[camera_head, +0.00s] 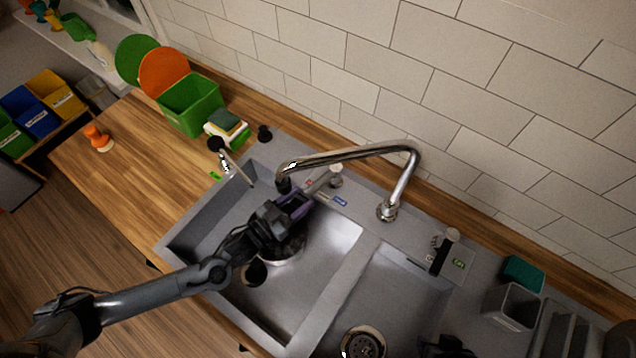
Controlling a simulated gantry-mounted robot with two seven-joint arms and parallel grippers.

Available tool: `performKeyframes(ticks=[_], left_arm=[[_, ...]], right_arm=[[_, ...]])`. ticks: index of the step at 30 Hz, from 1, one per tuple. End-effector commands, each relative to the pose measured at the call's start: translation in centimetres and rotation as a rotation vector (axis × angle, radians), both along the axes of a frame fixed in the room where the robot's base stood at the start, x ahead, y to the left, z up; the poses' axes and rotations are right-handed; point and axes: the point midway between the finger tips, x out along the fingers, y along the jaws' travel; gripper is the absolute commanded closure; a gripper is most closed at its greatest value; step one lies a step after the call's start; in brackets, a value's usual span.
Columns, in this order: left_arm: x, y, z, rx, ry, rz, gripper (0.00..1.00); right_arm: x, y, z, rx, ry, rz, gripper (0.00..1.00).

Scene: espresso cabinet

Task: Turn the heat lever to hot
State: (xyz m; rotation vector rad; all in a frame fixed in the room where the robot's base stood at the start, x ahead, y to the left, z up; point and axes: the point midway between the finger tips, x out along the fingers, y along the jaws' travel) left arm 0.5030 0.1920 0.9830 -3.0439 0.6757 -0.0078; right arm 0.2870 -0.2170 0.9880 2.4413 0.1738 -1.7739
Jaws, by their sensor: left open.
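The heat lever (336,176) is a small metal knob on the sink's back ledge, left of the faucet base. A red label and a blue label (341,201) lie on the ledge beside it. My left gripper (304,203) is open over the left basin, under the faucet spout and just in front of the lever. I cannot tell whether its fingertips touch the lever, as the spout and gripper crowd that spot. A dark shape at the bottom edge, over the right basin, looks like my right gripper (447,347); its jaws cannot be made out.
The chrome faucet (408,180) arches left above my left gripper. Another metal lever with a black part (441,256) stands right of it, beside a green label. A green bin (191,105) and sponges (226,122) are at the upper left. The wooden counter at left is mostly clear.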

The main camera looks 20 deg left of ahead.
Motion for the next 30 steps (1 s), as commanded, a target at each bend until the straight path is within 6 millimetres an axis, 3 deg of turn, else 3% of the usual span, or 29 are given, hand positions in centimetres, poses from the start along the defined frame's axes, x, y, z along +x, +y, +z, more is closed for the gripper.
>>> performKeyframes(ticks=[6, 13, 28, 30], left_arm=[[3.5, -1.6, 0.1, 0.0, -0.003, 0.001, 0.51], [6.1, -2.8, 0.0, 0.0, -0.001, 0.001, 0.51], [7.1, -3.3, 0.0, 0.001, 0.0, 0.0, 0.51], [7.1, -3.3, 0.0, 0.001, 0.0, 0.0, 0.6]], right_arm=[[0.0, -0.1, 0.1, -0.004, 0.0, 0.003, 0.57], [0.0, -0.3, 0.1, -0.011, 0.0, 0.007, 0.57], [0.0, -0.1, 0.1, -0.007, 0.001, 0.004, 0.57], [0.0, -0.1, 0.1, -0.004, 0.001, 0.003, 0.57]])
